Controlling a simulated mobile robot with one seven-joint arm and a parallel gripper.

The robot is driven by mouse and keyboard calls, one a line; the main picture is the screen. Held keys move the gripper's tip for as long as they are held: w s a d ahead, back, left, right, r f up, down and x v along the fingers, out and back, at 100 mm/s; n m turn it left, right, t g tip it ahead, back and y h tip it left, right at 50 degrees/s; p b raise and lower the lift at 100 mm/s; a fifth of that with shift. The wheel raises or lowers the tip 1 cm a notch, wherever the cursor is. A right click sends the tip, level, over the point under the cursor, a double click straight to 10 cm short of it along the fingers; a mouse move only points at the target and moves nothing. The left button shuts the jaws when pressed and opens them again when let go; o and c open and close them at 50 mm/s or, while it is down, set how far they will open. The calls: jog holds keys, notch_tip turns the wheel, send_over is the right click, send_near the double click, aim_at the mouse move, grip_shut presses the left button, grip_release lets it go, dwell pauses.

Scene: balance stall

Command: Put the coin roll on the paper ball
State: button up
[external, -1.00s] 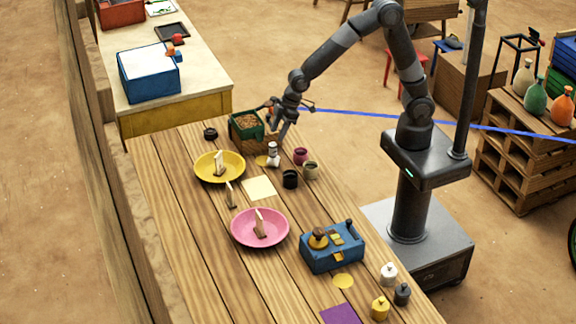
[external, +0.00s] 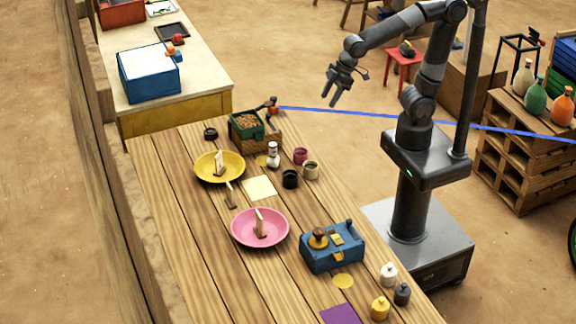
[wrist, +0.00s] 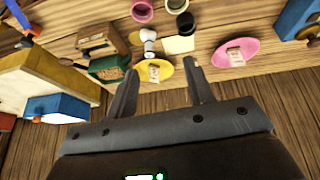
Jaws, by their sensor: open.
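A small pale upright stack stands on the wooden table by the yellow plate in the external view. Its lower part looks like the white paper ball (external: 273,162). Its narrower upper part looks like the coin roll (external: 272,149), apparently resting on the ball, though it is too small to see the contact exactly. In the wrist view, the white ball (wrist: 148,35) and the roll (wrist: 150,47) show close together. My gripper (external: 334,99) is open and empty, raised right of the table and well apart from the stack. Its spread fingers also show in the wrist view (wrist: 160,75).
A yellow plate (external: 207,176) and pink plate (external: 280,232) lie left and front of the stack. A black cup (external: 290,180), a maroon cup (external: 301,156) and a green tray (external: 240,132) stand close by. A blue box (external: 335,254) sits nearer the front.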

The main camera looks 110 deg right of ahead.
jog(key=s+a+r, duration=0.1)
jog(key=s+a, duration=0.1)
jog(key=s, duration=1.1)
jog(key=shift+s+a+r+t, duration=0.2)
jog(key=shift+s+r+t, duration=0.05)
jog(key=shift+s+t, duration=0.1)
